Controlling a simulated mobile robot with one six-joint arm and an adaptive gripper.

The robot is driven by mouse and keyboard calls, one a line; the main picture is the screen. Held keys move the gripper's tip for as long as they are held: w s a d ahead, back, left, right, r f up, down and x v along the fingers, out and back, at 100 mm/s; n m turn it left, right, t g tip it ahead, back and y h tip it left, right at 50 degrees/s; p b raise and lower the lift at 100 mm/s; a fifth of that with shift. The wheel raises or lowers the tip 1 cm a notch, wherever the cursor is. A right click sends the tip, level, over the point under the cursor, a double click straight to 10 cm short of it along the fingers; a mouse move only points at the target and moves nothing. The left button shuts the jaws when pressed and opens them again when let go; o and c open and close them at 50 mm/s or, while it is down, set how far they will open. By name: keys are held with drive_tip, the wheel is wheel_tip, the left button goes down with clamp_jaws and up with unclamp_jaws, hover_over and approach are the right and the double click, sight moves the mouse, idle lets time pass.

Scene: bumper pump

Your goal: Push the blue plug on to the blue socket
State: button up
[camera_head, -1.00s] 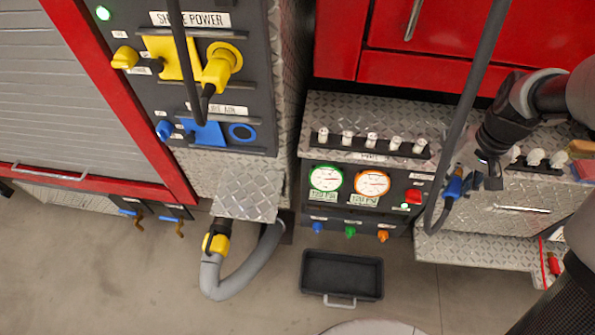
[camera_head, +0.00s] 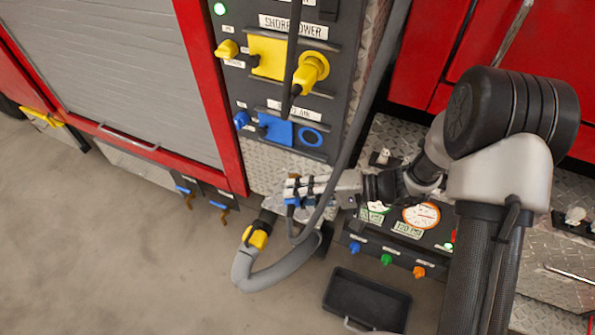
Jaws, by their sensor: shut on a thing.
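My gripper (camera_head: 295,190) is shut on the blue plug (camera_head: 291,201), of which only small blue parts show between the fingers. A dark hose runs from the plug up past the panel's right side. The blue socket (camera_head: 311,137) is a blue ring on the dark side panel, right of a square blue flap (camera_head: 276,129). In the picture the gripper and plug are below the socket and a little left of it, apart from it. Which way the plug's face points is hidden.
Above the socket are a yellow plug (camera_head: 308,74) with a hanging dark cable and a yellow flap (camera_head: 268,57). A blue knob (camera_head: 241,119) is at left. Below are a grey hose (camera_head: 275,277) with a yellow coupling (camera_head: 257,237) and a black tray (camera_head: 367,300).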

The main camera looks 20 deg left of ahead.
sight(296, 174)
drive_tip(key=w+m+t+y, duration=0.1)
drive_tip(key=w+a+m+t+y, duration=0.1)
drive_tip(key=w+a+t+y, duration=0.1)
drive_tip(key=w, duration=0.1)
drive_tip(key=shift+a+r+m+y, duration=0.15)
drive_tip(key=shift+a+m+y, duration=0.15)
drive_tip(key=shift+m, duration=0.1)
drive_tip(key=w+t, duration=0.1)
drive_tip(key=w, duration=0.6)
drive_tip(key=shift+w+d, duration=0.25)
drive_tip(key=shift+w, duration=0.05)
drive_tip(key=shift+w+d+b, duration=0.15)
drive_tip(key=shift+w+b, duration=0.15)
drive_tip(key=shift+b, duration=0.1)
drive_tip(key=shift+t+b, duration=0.3)
drive_tip(key=shift+b, duration=0.35)
idle(1.0)
drive_tip(key=shift+w+b, duration=0.3)
drive_tip(key=shift+w, duration=0.1)
idle(0.6)
drive_tip(key=o, duration=1.1)
